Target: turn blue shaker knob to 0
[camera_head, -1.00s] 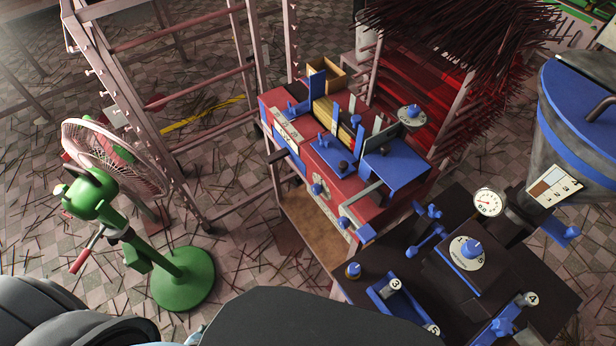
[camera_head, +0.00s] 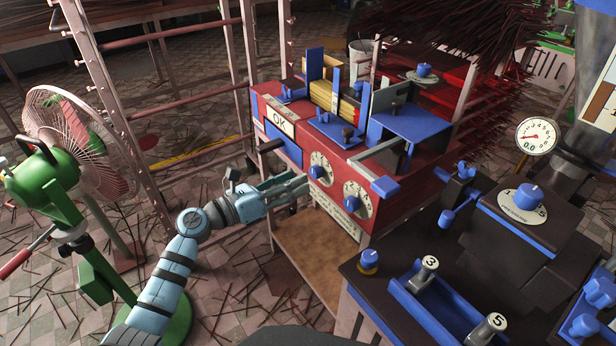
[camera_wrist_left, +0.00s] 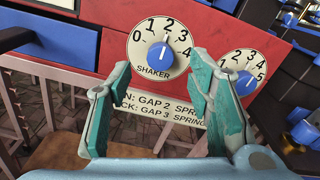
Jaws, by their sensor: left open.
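The blue shaker knob (camera_wrist_left: 160,56) sits on a white dial (camera_wrist_left: 138,52) marked 0 to 4 with the word SHAKER. Its pointer is turned up, near the 2. In the head view the knob (camera_head: 317,171) is on the front of the red machine (camera_head: 375,155). My left gripper (camera_head: 297,184) is open and empty, just left of and in front of the dial. In the left wrist view its two fingers (camera_wrist_left: 163,75) stand on either side below the knob, apart from it. My right gripper is not in view.
A second dial with a blue knob (camera_head: 355,200) is close to the right of the shaker dial. A dark bench (camera_head: 400,262) with blue controls stands at the right. A green fan (camera_head: 50,190) stands at the left, beside a metal rack (camera_head: 110,95).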

